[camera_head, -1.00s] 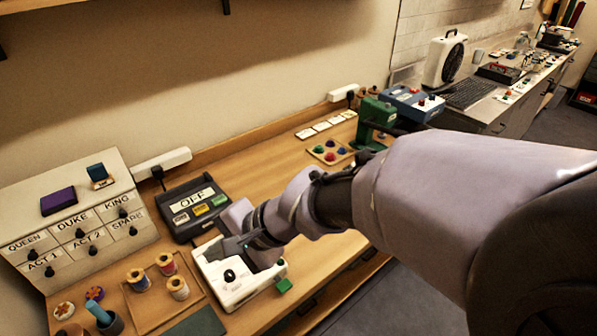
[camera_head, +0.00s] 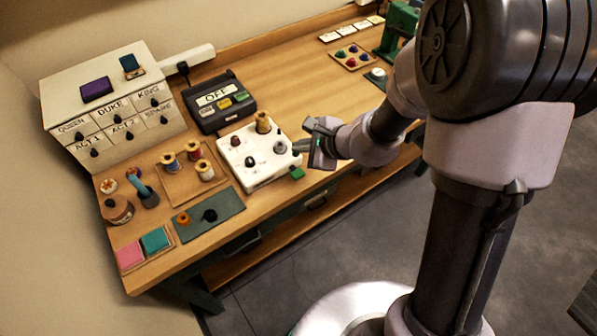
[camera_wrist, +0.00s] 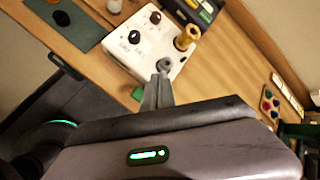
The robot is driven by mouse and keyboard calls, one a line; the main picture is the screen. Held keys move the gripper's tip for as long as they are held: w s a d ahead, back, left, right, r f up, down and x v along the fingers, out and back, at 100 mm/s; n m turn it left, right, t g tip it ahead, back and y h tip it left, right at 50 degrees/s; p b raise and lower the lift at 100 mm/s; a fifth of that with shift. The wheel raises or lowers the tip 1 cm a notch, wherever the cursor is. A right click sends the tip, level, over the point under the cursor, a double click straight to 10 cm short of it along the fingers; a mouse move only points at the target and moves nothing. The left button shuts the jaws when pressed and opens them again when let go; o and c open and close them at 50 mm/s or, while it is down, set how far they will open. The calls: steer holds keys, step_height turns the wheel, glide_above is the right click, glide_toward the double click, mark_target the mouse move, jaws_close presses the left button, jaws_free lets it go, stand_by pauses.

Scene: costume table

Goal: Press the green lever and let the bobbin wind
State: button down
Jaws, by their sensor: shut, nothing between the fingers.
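The white winder box (camera_head: 258,182) stands near the table's front edge, with a wooden spool (camera_head: 263,122), a grey round part (camera_head: 280,147) and dark knobs on top. It also shows in the wrist view (camera_wrist: 128,52). The green lever (camera_head: 297,174) sticks out at the box's front right corner; it also shows in the wrist view (camera_wrist: 137,94). My gripper (camera_head: 300,147) is shut and empty at the box's right edge, above and behind the lever. In the wrist view its fingertips (camera_wrist: 161,76) overlap the grey part; I cannot tell whether they touch it.
A dark control box (camera_head: 207,119) reading OFF stands behind the winder. A tray of thread spools (camera_head: 183,187) and a dark green mat (camera_head: 222,222) lie to its left. A labelled drawer cabinet (camera_head: 75,99) stands at the back left.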

steer(key=b, duration=0.6)
glide_toward(296, 171)
steer(key=w+a+f, duration=0.1)
steer(key=a, duration=0.1)
steer(key=w+a+f, duration=0.1)
steer(key=w, duration=0.1)
steer(key=shift+w+a+f, duration=0.2)
steer(key=shift+w+a, duration=0.05)
steer(key=shift+a, duration=0.1)
steer(key=shift+f+b, duration=0.15)
steer(key=shift+b, duration=0.15)
steer(key=shift+f, duration=0.15)
stand_by(0.6)
steer(key=shift+f+b, duration=0.3)
steer(key=shift+b, duration=0.35)
steer(key=shift+f+b, duration=0.95)
steer(key=shift+b, duration=0.2)
stand_by(0.7)
steer(key=shift+r, duration=0.15)
steer(key=shift+r+p, duration=1.05)
steer(key=shift+r, duration=0.25)
steer(key=shift+r+p, duration=1.8)
steer(key=shift+r, duration=0.7)
